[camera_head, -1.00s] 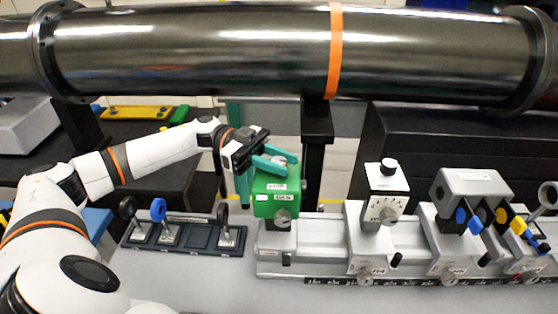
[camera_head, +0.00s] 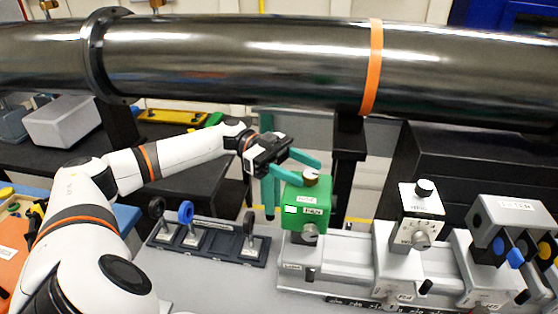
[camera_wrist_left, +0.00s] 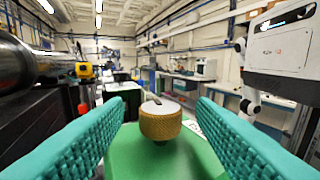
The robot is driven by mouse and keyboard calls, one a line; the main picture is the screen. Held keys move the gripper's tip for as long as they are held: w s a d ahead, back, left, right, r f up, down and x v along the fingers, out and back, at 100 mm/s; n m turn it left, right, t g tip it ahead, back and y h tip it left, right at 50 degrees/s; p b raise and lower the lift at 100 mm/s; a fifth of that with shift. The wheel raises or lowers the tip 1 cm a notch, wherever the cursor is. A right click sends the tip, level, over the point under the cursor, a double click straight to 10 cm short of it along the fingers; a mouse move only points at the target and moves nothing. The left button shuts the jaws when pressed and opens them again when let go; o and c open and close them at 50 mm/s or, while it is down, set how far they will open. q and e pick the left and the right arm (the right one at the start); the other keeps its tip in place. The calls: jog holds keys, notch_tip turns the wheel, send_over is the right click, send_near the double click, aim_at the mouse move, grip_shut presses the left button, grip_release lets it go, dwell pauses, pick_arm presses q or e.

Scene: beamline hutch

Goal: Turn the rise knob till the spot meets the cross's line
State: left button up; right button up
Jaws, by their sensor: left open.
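A green box (camera_head: 306,208) stands on the left end of the rail, with a brass knob (camera_head: 311,177) on top and a grey knob (camera_head: 309,233) on its front. Its labels are too small to read surely. My left gripper (camera_head: 300,172) is open at the top of the box, its teal fingers pointing toward the brass knob. In the left wrist view the knurled brass knob (camera_wrist_left: 160,122), with a pale top and dark mark, lies between the two spread fingers (camera_wrist_left: 160,105), touching neither. No spot or cross can be made out. My right gripper is out of view.
A large dark pipe (camera_head: 240,60) runs across above the bench. A white dial unit (camera_head: 420,215) and a grey unit (camera_head: 515,225) stand on the rail to the right. A dark tray (camera_head: 235,242) with upright ring-topped pieces lies left of the box.

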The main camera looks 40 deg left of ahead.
pick_arm(q)
jog(key=a+b, duration=0.2)
jog(key=a, duration=0.7)
jog(key=shift+s+a, duration=0.15)
jog(key=shift+s, duration=0.15)
jog(key=shift+f, duration=0.1)
